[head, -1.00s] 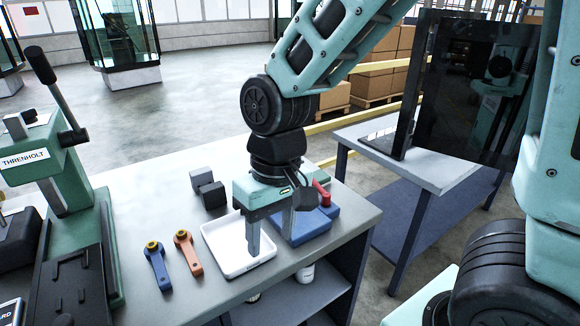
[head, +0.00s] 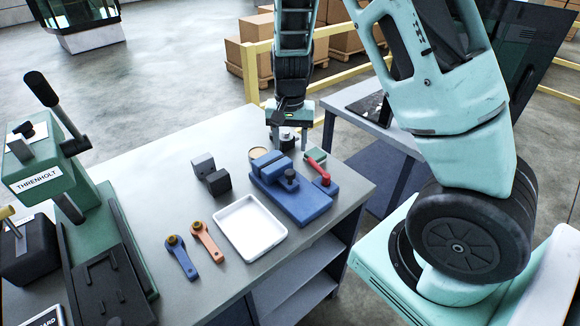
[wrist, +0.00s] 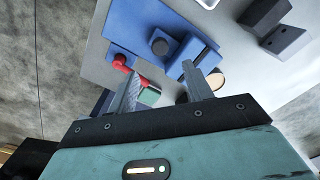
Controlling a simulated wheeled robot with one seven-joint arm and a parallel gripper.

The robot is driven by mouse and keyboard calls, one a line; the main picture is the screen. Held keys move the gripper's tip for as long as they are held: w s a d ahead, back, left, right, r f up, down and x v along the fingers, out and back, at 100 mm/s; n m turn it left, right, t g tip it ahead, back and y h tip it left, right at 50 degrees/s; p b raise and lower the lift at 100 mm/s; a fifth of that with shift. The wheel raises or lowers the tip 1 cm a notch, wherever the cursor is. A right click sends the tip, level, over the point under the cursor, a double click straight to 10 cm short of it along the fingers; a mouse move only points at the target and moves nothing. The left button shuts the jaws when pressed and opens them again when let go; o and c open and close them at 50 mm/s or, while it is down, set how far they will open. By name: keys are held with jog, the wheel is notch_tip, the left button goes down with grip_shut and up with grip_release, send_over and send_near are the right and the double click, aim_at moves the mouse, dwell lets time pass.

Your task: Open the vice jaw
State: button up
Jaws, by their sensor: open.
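My gripper (head: 290,143) is open and empty beyond the vice, at the table's far side. In the wrist view its two fingers (wrist: 161,78) are apart, pointing towards the vice. Contact with the vice cannot be told.
A white tray (head: 223,210) sits left of the vice. An orange wrench (head: 207,241), a blue wrench (head: 181,257) and dark blocks (head: 212,174) lie further left. A green press labelled Threnholt (head: 60,180) stands at the left. A second table (head: 355,105) stands at the right.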

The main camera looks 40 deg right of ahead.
aim_at(290, 172)
notch_tip(290, 172, down, 10)
jog(key=shift+r+p, duration=0.15)
jog(key=shift+p, duration=0.3)
